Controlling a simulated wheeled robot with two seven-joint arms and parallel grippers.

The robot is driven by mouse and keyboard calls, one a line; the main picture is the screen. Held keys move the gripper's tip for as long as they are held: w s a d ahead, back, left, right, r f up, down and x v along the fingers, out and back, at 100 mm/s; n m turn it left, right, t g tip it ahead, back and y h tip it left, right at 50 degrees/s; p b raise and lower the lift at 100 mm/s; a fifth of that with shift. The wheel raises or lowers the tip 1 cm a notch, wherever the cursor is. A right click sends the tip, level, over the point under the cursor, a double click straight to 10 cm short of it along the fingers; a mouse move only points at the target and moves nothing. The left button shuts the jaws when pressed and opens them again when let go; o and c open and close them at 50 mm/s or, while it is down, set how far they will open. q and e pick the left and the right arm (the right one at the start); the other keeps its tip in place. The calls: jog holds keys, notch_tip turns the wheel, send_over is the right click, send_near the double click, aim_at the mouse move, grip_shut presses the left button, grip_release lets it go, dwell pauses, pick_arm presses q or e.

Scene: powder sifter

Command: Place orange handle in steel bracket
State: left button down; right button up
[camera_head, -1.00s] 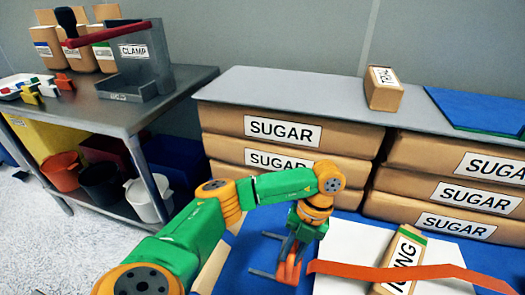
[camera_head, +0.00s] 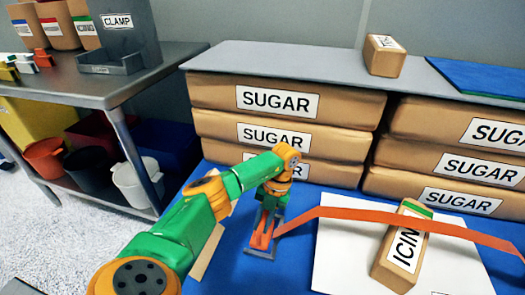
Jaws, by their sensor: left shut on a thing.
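My left gripper (camera_head: 264,232) points down over the blue work surface and is shut on the near end of the orange handle (camera_head: 375,216). The handle is a long thin orange strip; from the gripper it runs right, arching over the icing bag and out toward the right edge. A small grey piece that looks like the steel bracket (camera_head: 261,253) is right below the gripper, around the orange end. The gripper partly hides it, and I cannot tell whether the handle is seated in it. My right gripper is not in view.
The icing bag (camera_head: 401,247) lies on a white sheet (camera_head: 345,262). Stacked sugar bags (camera_head: 290,135) under a grey shelf (camera_head: 250,60) stand behind. A metal table (camera_head: 150,70) with a clamp box (camera_head: 118,45) is at left. Blue surface (camera_head: 300,265) is bare between gripper and sheet.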

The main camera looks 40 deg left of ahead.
pick_arm(q)
jog(key=shift+f, duration=0.1)
jog(key=c, duration=0.8)
grip_release()
jog(key=shift+p+v, duration=1.6)
jog(key=shift+v, duration=4.55)
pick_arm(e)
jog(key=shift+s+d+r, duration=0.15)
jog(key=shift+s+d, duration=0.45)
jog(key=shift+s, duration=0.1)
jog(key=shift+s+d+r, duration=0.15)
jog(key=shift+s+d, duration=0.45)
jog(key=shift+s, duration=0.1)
